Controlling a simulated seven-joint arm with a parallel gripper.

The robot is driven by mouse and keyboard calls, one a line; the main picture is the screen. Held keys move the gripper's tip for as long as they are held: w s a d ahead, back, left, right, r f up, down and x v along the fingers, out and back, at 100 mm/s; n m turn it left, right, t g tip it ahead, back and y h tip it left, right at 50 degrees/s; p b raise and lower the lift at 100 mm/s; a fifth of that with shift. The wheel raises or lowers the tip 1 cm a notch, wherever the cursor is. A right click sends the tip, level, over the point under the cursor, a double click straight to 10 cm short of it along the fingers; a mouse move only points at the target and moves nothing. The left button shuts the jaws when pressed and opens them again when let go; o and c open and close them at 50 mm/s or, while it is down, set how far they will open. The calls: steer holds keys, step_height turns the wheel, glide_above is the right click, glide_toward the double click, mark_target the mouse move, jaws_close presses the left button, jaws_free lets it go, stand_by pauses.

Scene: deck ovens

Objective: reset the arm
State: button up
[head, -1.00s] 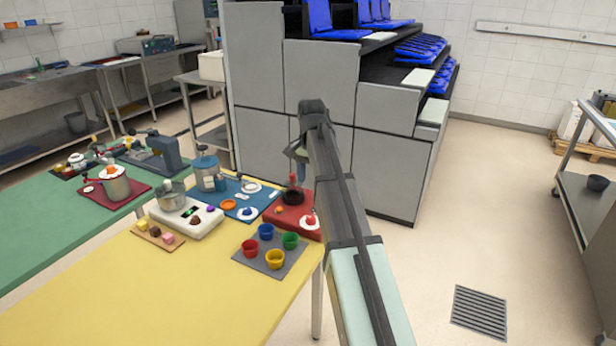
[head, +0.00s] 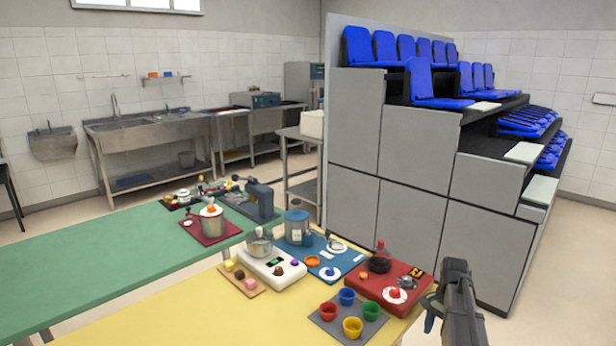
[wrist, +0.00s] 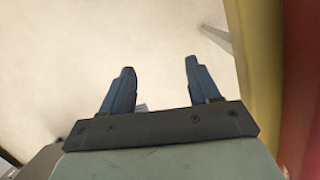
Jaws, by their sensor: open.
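My arm shows at the lower right in the head view, dark grey, at the right edge of the yellow table (head: 180,318). In the wrist view my gripper (wrist: 160,85) has its two dark blue-grey fingers apart with nothing between them. Pale floor (wrist: 100,45) lies beyond the fingertips. The yellow table edge and a red surface run along the right side of the wrist view. In the head view the fingers are mostly hidden by the arm.
A red board (head: 420,283) with a dark ring and small items lies close to the arm. A grey mat (head: 327,325) holds several coloured cups. A white scale (head: 262,272), a blue board (head: 335,250) and a green table (head: 100,250) stand left. Tall grey stands with blue seats (head: 400,170) rise behind.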

steer(key=s+a+f+n+g, duration=0.1)
steer(key=s+a+f+n, duration=0.1)
steer(key=s+a+f, duration=0.45)
steer(key=s+a+f+n+g, duration=0.15)
steer(key=s+f, duration=0.25)
steer(key=f, duration=0.6)
steer(key=s+a+f+n, duration=0.2)
steer(key=s+a+f, duration=0.35)
steer(key=f, duration=0.25)
steer(key=s+a+f+n, duration=0.2)
steer(key=s+f, duration=0.2)
steer(key=s, duration=0.5)
steer(key=s+a+f+n+g, duration=0.1)
steer(key=s+a+f+n, duration=0.1)
steer(key=s, duration=0.7)
steer(key=s+a+f+n+g+h, duration=0.1)
steer(key=s+a+f+n, duration=0.1)
steer(key=s+f, duration=0.4)
steer(key=s+a, duration=0.1)
steer(key=s, duration=0.1)
steer(key=shift+s+a, duration=0.35)
steer(key=shift+s, duration=0.05)
